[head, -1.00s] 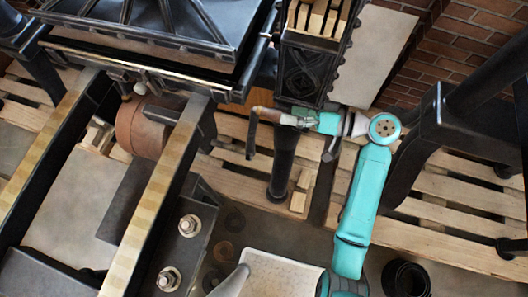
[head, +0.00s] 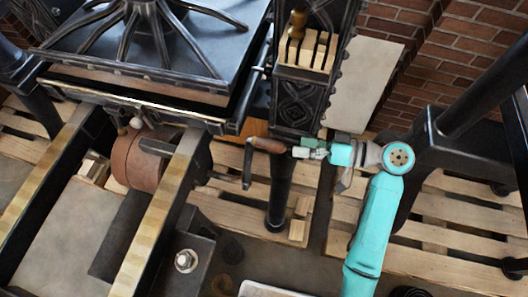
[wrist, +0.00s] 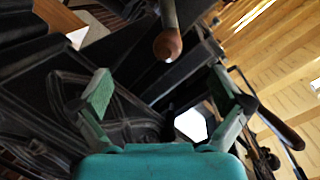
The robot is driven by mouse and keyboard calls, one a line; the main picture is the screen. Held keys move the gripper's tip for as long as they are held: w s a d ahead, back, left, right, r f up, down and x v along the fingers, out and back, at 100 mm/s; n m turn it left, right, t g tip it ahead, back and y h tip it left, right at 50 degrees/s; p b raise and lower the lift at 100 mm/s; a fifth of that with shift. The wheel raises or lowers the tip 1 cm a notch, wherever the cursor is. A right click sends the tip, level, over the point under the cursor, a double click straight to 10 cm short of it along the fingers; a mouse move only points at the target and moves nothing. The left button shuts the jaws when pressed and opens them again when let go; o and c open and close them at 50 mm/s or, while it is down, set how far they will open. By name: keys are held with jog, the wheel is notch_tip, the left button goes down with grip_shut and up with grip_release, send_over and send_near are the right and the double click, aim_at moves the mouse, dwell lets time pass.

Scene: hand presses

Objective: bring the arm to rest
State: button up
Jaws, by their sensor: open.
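My gripper (head: 294,148) is open and empty in the head view, just right of a crank's wooden handle (head: 268,145). In the wrist view my gripper (wrist: 165,92) has its two green-grey fingers spread apart. The rounded end of the wooden handle (wrist: 167,45) shows beyond and between the fingers, apart from them. The teal arm is mine and reaches up from the bottom right of the head view.
A black press (head: 165,45) with its bed rails fills the left. A black ornate column (head: 296,104) with a slotted wooden rack (head: 306,52) stands above my gripper. Wooden pallets (head: 440,245) lie on the floor. Another black frame (head: 440,145) stands close right of my arm.

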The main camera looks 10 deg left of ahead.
jog(key=shift+f, duration=0.1)
jog(key=s+d+f+m+t+h, duration=0.1)
jog(key=s+f+m+t+h, duration=0.15)
jog(key=f, duration=0.35)
jog(key=s+d+f+m+t+h, duration=0.1)
jog(key=s+f+m+t+h, duration=0.1)
jog(key=f+m+t, duration=0.3)
jog(key=s+d+f+m+t+h, duration=0.25)
jog(key=s+d+f+h, duration=0.35)
jog(key=s, duration=0.4)
jog(key=s+d+r+t+h, duration=0.2)
jog(key=s+d+r+h, duration=0.15)
jog(key=s+d, duration=0.55)
jog(key=s+r+n+t+h, duration=0.1)
jog(key=s+r+t, duration=0.1)
jog(key=s+r, duration=0.7)
notch_tip(320, 180, up, 3)
jog(key=shift+s+d+f+n+h, duration=0.1)
jog(key=shift+s+d+n+h, duration=0.2)
jog(key=shift+s+h, duration=0.1)
